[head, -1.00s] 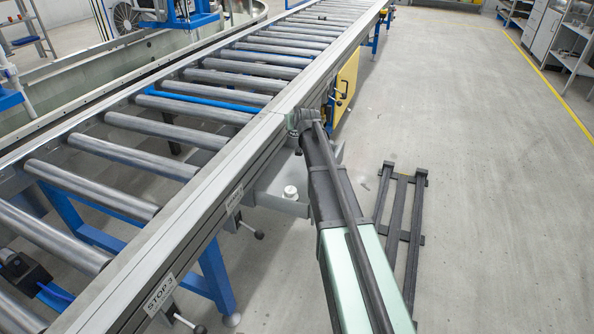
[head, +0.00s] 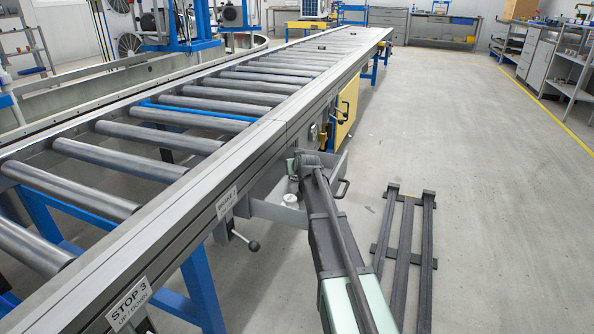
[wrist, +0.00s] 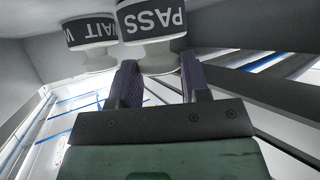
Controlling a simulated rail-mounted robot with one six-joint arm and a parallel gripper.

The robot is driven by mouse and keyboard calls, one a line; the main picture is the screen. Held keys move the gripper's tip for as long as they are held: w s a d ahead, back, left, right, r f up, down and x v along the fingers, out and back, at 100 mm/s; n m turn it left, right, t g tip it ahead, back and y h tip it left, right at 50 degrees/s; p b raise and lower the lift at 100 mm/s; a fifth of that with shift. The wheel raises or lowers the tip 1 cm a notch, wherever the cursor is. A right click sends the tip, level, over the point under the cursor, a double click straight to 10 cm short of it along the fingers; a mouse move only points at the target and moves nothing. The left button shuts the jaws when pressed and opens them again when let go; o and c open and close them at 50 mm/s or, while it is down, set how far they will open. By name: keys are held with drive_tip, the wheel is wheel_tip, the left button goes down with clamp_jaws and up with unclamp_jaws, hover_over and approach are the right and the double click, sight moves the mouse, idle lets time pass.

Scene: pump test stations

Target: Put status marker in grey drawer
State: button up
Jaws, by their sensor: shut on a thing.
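My gripper (wrist: 158,70) is shut on a white round marker (wrist: 152,22) with a dark band reading PASS, upside down in the wrist view. A second marker (wrist: 90,30), reading WAIT, stands close beside it on the left. In the head view the grey drawer (head: 275,213) is pulled out beneath the conveyor's near side, and my arm's end is over it. A small white round piece (head: 291,200) shows in the drawer, left of my arm; its label is unreadable. My arm hides the fingers and part of the drawer in the head view.
The roller conveyor's side rail (head: 230,160) runs along the drawer's left. A small lever (head: 245,241) sticks out in front of it. A dark rack (head: 405,245) lies on the floor at right, with open floor beyond.

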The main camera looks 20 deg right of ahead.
drive_tip(key=shift+s+f+b, duration=0.1)
drive_tip(key=shift+f+b, duration=0.2)
drive_tip(key=shift+b, duration=0.15)
drive_tip(key=o, duration=0.9)
drive_tip(key=shift+s+a+f+b, duration=0.1)
drive_tip(key=shift+s+b, duration=0.05)
drive_tip(key=shift+b, duration=0.15)
drive_tip(key=shift+o, duration=0.2)
drive_tip(key=shift+r+p, duration=0.5)
drive_tip(key=shift+p, duration=0.3)
drive_tip(key=p+v, duration=0.5)
drive_tip(key=v, duration=0.6)
drive_tip(key=shift+s+p, duration=0.25)
drive_tip(key=shift+p, duration=0.1)
drive_tip(key=shift+r, duration=0.1)
